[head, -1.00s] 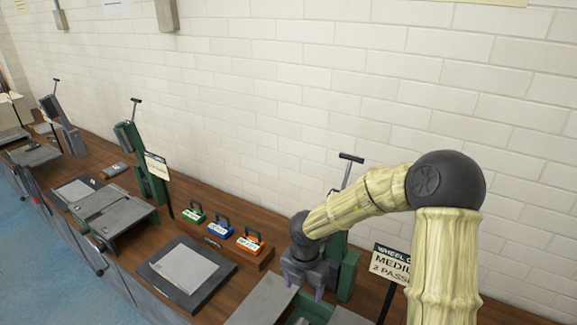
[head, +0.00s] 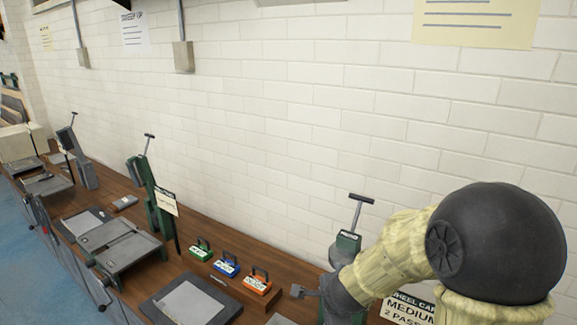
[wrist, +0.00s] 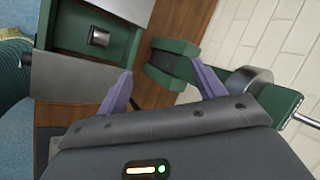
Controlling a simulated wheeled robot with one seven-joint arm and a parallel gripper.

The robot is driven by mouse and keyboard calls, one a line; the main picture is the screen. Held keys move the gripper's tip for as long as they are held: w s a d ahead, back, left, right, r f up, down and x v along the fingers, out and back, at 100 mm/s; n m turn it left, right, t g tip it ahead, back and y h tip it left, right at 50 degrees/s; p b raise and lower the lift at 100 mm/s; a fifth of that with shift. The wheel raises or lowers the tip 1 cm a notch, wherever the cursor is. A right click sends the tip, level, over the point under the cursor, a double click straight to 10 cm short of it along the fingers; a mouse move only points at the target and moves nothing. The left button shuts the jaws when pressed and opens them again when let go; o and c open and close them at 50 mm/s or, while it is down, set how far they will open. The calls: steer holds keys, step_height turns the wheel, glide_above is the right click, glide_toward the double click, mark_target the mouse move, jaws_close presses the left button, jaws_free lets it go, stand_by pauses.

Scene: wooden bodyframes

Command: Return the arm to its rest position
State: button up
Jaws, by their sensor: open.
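My gripper (wrist: 163,84) is open in the wrist view, with its two purple fingers spread apart and nothing held between them. A green block with a dark slot (wrist: 172,62) shows behind the gap between the fingers. In the head view my yellow arm with its large black joint fills the lower right. The forearm slopes down to the left, and the gripper's fingers cannot be made out there.
In the wrist view a green open tray (wrist: 75,32) holds a small metal cylinder (wrist: 98,37). In the head view, green, blue (head: 226,267) and orange (head: 257,282) labelled blocks stand on the wooden bench, near a grey pad (head: 190,303). A T-handled green machine (head: 348,243) stands beside my arm.

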steer(key=s+d+n+g+h, duration=0.1)
steer(key=s+d+n+g, duration=0.2)
steer(key=s+n, duration=1.1)
steer(key=d+n, duration=0.2)
steer(key=d, duration=0.1)
steer(key=shift+s+r+n+g, duration=0.3)
steer(key=shift+s+n+g, duration=0.1)
steer(key=shift+d, duration=0.1)
